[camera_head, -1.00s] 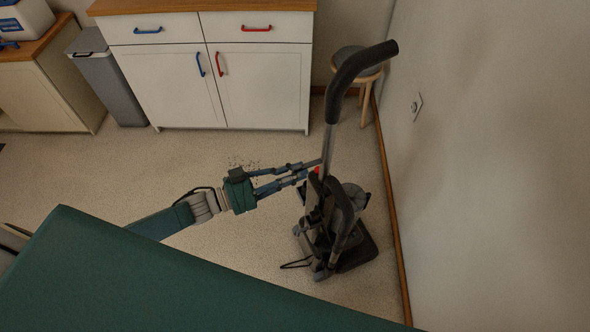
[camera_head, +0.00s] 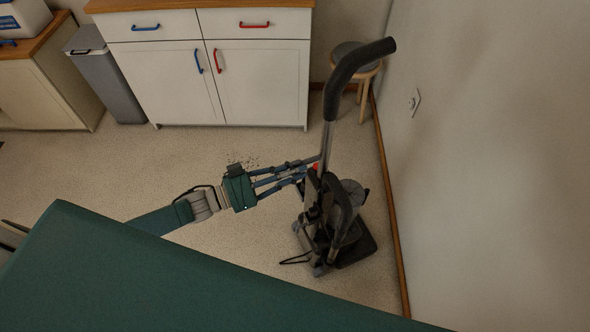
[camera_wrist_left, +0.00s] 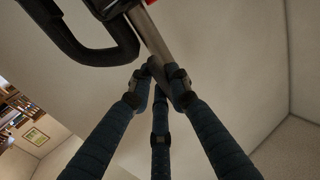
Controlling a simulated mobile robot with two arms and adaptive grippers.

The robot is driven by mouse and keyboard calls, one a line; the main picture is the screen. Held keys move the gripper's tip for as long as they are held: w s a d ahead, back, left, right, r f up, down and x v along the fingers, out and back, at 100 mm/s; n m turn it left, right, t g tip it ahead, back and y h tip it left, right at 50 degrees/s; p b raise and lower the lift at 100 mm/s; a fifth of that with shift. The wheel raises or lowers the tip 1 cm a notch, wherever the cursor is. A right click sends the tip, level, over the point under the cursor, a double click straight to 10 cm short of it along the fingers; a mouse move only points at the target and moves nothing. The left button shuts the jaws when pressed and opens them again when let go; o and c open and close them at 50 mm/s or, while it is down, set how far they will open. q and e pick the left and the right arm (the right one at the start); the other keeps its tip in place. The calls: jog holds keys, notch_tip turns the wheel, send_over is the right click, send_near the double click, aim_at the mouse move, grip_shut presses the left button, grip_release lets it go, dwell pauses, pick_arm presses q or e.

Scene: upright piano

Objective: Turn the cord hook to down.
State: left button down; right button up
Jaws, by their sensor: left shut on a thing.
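The upright vacuum cleaner (camera_head: 337,222) stands on the floor right of centre, with a black curved handle at the top of its metal tube (camera_head: 327,146). My left gripper (camera_head: 315,166) reaches it from the left. Its fingertips are closed at the tube, beside a small red part (camera_head: 316,167). In the left wrist view the fingertips (camera_wrist_left: 162,76) come together at the grey bar (camera_wrist_left: 150,36). The cord hook is small and mostly hidden by the fingers, so its angle cannot be made out. My right gripper is not in view.
A round stool (camera_head: 358,62) stands behind the vacuum. White cabinets (camera_head: 210,85) and a grey bin (camera_head: 107,84) are at the back.

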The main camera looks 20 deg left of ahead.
pick_arm(q)
jog(key=c, duration=1.7)
grip_release()
jog(key=shift+w+a, duration=0.15)
jog(key=shift+o, duration=0.2)
jog(key=v, duration=1.2)
